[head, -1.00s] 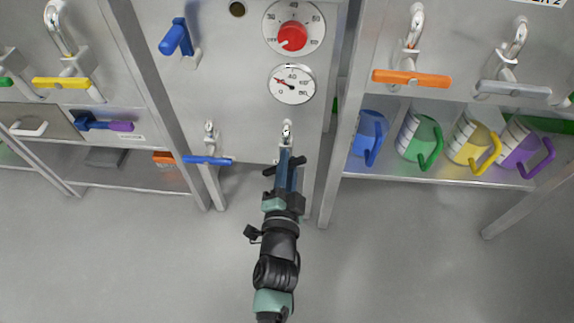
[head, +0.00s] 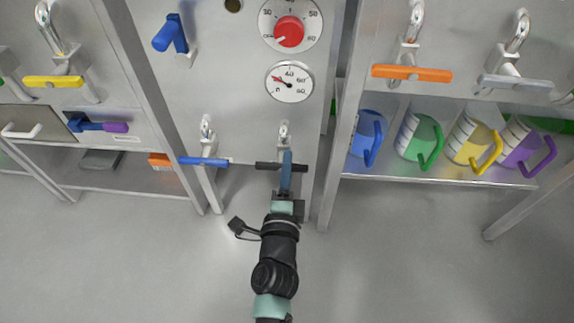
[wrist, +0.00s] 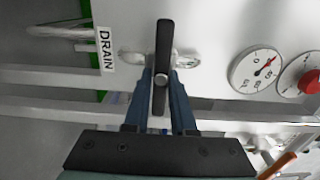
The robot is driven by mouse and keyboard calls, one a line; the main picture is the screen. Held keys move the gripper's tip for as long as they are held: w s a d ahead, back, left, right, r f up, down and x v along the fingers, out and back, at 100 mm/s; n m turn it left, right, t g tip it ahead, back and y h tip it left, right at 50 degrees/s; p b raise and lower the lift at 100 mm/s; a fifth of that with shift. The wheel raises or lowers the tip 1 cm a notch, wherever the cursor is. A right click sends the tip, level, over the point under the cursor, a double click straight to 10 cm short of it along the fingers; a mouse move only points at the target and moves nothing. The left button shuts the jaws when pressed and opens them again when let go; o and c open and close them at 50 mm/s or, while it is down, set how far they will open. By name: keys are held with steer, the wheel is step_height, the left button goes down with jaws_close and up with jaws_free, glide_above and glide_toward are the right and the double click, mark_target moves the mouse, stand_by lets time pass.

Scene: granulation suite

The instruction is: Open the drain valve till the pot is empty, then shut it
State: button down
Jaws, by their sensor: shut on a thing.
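The drain valve's black bar handle (head: 268,166) sits below the spout fitting (head: 284,135) low on the grey panel. It lies level in the head view. In the wrist view the handle (wrist: 163,35) stands upright in the picture, beside the white DRAIN label (wrist: 105,48). My gripper (head: 286,160) is shut on the handle; its blue fingers (wrist: 163,85) close from both sides around its middle. No liquid shows at the outlet, which the handle and fingers partly hide. The pot's inside is not in view.
A blue-handled valve (head: 204,161) is close on the left. A red knob (head: 289,32) and a dial gauge (head: 289,81) are above. A shelf (head: 430,177) with several coloured jugs is on the right. The floor (head: 400,260) is clear.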

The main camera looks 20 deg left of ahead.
steer(key=shift+f, duration=0.1)
stand_by(0.3)
steer(key=c, duration=0.8)
jaws_free()
steer(key=shift+o, duration=0.2)
steer(key=shift+s, duration=0.1)
steer(key=v, duration=1.3)
steer(key=shift+p, duration=0.3)
